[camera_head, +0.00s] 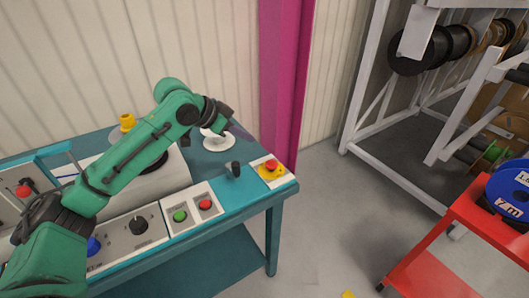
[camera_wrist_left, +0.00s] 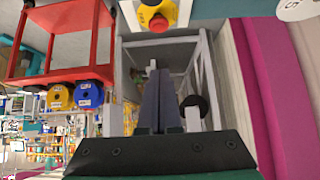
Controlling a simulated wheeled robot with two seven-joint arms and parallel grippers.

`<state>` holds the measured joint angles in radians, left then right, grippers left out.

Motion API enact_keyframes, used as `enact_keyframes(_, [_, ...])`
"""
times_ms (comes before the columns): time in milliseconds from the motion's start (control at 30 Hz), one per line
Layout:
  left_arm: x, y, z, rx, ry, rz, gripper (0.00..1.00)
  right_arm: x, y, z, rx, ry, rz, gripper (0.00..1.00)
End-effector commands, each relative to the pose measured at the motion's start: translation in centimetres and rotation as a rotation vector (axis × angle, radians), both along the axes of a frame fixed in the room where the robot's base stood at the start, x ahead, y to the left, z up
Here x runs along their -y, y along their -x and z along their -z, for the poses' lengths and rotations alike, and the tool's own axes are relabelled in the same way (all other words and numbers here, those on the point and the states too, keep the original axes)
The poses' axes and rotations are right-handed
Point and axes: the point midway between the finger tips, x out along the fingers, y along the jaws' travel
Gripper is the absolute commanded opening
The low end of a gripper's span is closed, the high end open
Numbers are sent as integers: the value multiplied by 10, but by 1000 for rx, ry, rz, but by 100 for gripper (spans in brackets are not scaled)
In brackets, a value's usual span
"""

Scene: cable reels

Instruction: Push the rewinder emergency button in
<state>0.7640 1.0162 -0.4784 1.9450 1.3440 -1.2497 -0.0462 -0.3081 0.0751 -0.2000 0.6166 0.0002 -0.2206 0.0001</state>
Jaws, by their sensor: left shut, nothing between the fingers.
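In the left wrist view a red and yellow button (camera_wrist_left: 158,20) shows at the top edge, partly cut off, beyond the fingertips. My left gripper (camera_head: 240,131) is shut and empty, above the back of the bench, behind and left of the button and apart from it. Its two dark fingers (camera_wrist_left: 158,76) lie together in the wrist view. My right gripper is not in view.
A black lever (camera_head: 233,168) stands left of the button. A panel with green (camera_head: 180,216) and red (camera_head: 204,205) buttons lies further left. A white disc (camera_head: 215,141) is under my gripper. A magenta post (camera_head: 287,80) rises behind. A red cart (camera_head: 470,240) stands right.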

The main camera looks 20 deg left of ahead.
Motion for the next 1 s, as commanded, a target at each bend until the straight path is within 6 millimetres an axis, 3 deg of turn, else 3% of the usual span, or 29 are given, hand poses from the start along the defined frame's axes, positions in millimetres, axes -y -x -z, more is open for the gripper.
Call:
enact_keyframes(167, [11,-12,15,-4,1,2,0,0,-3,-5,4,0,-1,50])
enact_keyframes(533, [47,-55,72,-3,0,2,0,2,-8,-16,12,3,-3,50])
enact_keyframes(733, [45,-53,104,-2,-1,1,0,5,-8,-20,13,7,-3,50])
enact_keyframes(1000, [45,-53,111,0,-1,1,0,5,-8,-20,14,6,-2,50])
